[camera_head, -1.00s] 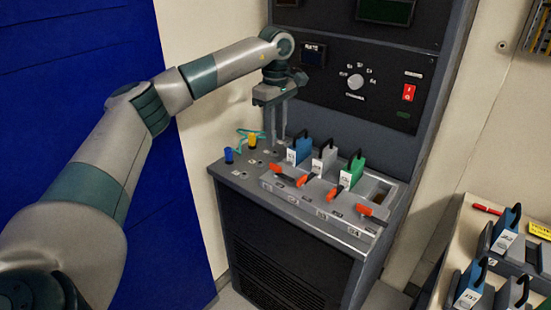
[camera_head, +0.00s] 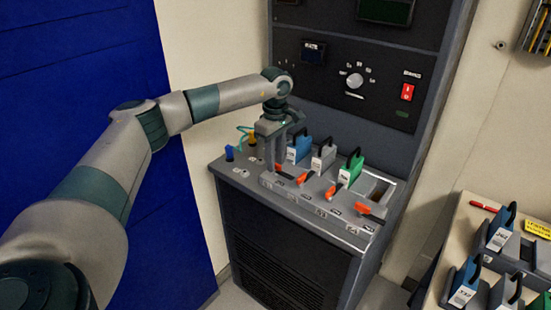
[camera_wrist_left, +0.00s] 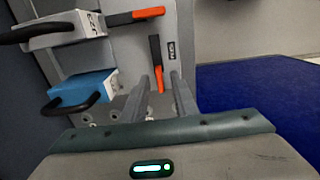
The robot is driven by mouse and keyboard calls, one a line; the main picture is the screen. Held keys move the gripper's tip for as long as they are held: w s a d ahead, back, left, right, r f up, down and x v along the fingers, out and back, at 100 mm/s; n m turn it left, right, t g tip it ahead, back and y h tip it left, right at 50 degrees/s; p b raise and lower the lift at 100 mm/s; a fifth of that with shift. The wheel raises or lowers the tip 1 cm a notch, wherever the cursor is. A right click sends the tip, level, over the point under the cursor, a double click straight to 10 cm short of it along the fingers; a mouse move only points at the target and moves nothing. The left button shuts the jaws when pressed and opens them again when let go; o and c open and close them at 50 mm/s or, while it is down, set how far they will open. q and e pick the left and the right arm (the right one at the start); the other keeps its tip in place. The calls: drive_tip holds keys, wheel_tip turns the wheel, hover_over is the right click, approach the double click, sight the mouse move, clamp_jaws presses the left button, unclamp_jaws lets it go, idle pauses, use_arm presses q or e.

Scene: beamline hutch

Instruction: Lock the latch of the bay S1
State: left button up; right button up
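My left gripper (camera_head: 276,170) points down over the front left of the bay panel (camera_head: 305,205). Its fingers are apart, with nothing held. In the left wrist view, an orange-tipped black latch handle (camera_wrist_left: 156,65) lies between and just beyond the open fingers (camera_wrist_left: 159,88); contact cannot be told. In the head view this latch (camera_head: 285,173) is partly hidden by the fingers. The bay labels are too small to read surely.
A grey module (camera_head: 322,158), a green module (camera_head: 350,170) and an empty bay with its own orange latch (camera_head: 370,210) stand to the right. Blue and yellow plugs with a cable are at the left (camera_head: 230,153). A side table (camera_head: 470,215) with more modules is at right.

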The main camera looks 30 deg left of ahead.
use_arm(q)
clamp_jaws()
